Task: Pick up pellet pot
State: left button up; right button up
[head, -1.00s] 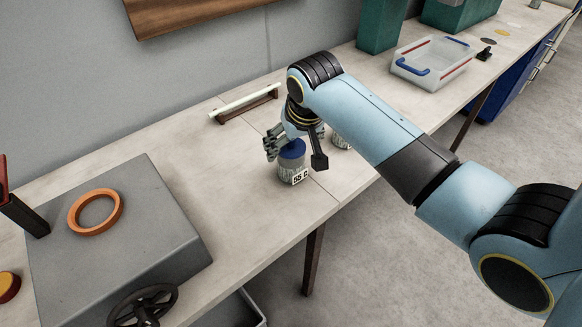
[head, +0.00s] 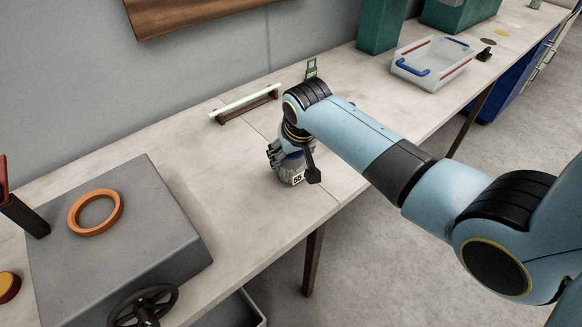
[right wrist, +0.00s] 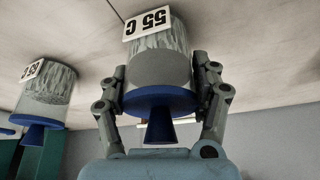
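A pellet pot (head: 291,174) with a blue lid stands on the bench, with a white label reading 55 C. My right gripper (head: 293,165) is lowered around it from above. In the right wrist view, the same pot (right wrist: 160,55) appears upside down, its blue funnel-shaped lid towards the palm. The fingers (right wrist: 160,85) stand on either side of the pot, spread and very near its wall, with no clear grip. A second similar pot (right wrist: 48,88) stands to the left in the wrist view; my arm hides it in the head view. My left gripper is not in view.
A white rod on a brown rack (head: 245,104) lies behind the pot. A grey block (head: 120,250) with an orange ring (head: 95,212) is at the left. A clear tray (head: 432,62) with blue handles is at the back right. The bench's front edge is close to the pot.

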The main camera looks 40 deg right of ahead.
jog(key=c, duration=0.4)
jog(key=shift+c, duration=0.9)
jog(key=shift+r, duration=0.15)
